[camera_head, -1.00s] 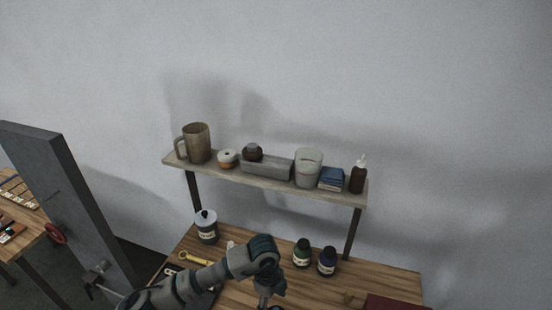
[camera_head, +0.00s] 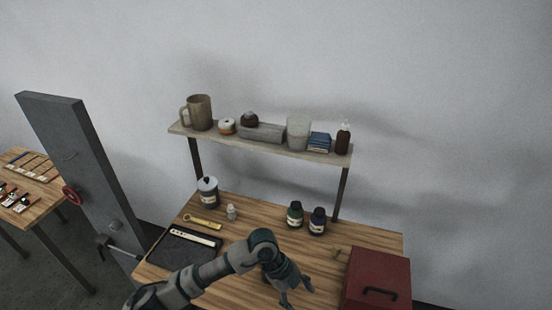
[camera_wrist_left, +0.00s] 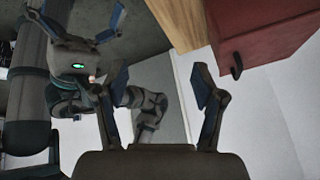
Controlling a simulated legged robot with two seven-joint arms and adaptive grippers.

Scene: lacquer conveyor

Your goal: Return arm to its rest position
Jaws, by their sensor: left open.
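My left arm comes in from the lower left of the head view and reaches over the wooden worktable (camera_head: 225,289). My left gripper (camera_head: 296,299) hangs at its end near the table's front, left of the red box, with its fingers pointing down. In the left wrist view the same gripper (camera_wrist_left: 160,88) has its two blue-padded fingers spread apart with nothing between them. The lower tips are cut off or hard to make out in the head view. My right gripper is not identifiable in the head view.
A red box (camera_head: 376,277) with a dark handle stands right of the arm. Dark bottles (camera_head: 317,221), a white-lidded jar (camera_head: 208,190), a black tray (camera_head: 180,250) and a yellow wrench (camera_head: 204,222) lie around. A loaded shelf (camera_head: 275,146) stands behind. A grey post (camera_head: 80,160) rises left.

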